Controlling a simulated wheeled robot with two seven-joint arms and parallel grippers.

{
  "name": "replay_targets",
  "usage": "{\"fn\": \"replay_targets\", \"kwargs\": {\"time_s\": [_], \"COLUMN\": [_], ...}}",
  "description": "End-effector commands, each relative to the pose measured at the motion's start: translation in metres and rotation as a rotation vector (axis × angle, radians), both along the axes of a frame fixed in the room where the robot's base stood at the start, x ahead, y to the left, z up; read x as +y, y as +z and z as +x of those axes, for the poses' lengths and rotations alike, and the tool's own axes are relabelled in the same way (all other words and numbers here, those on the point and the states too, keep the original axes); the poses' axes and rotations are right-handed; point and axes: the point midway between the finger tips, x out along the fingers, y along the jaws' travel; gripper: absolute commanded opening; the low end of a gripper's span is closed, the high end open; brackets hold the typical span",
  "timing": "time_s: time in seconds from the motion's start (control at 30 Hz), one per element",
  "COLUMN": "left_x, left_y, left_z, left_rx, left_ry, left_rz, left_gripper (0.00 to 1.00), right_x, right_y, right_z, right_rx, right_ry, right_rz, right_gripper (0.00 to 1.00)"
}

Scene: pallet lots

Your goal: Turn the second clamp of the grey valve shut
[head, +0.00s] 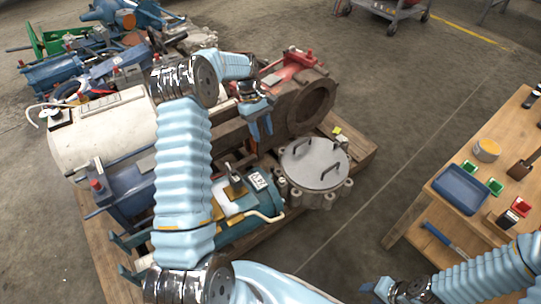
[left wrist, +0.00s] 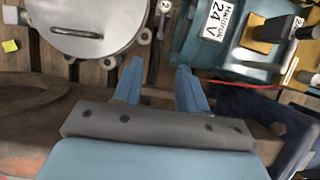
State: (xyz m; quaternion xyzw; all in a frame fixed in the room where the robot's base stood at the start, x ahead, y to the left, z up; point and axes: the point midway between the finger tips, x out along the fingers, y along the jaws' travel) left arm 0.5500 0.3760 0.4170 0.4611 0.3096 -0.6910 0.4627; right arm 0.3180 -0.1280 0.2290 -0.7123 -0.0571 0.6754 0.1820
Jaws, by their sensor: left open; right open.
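The grey valve (head: 315,163) is a round flanged body with a flat lid and two dark handles, on the right end of a wooden pallet. Part of it shows at the top left of the left wrist view (left wrist: 95,43). A small white tag marked 2 (left wrist: 165,6) sits by its rim, at the top edge of that view; the clamp's own position cannot be made out. My left gripper (head: 259,132) is open and empty, above the pallet to the left of the valve. Its two blue fingers (left wrist: 160,72) point toward the gap beside the rim. My right gripper (head: 378,288) is open, low at the front.
A blue motor labelled 24 V (left wrist: 220,25) lies close beside the valve. A rusty brown flanged body (head: 305,105) stands behind it. A white cylinder (head: 100,130) and blue parts crowd the left. A wooden bench (head: 455,222) with a blue tray (head: 461,190) stands right; floor between is clear.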

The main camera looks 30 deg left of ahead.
Motion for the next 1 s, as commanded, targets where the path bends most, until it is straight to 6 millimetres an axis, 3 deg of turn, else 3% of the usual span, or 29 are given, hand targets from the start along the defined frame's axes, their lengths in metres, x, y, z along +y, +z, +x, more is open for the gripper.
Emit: {"fn": "replay_targets", "kwargs": {"time_s": [0.6, 1.0], "left_x": [-0.043, -0.048], "left_y": [-0.112, -0.124], "left_z": [-0.018, -0.020], "left_rx": [0.002, -0.001], "left_ry": [-0.003, -0.003], "left_rz": [-0.001, -0.001], "left_gripper": [0.42, 0.42], "right_x": [0.001, 0.001], "right_y": [-0.014, -0.015], "right_z": [0.000, -0.001], "right_rx": [0.003, 0.003], "right_ry": [0.001, 0.001], "right_rz": [0.004, 0.004], "right_gripper": [0.43, 0.43]}}
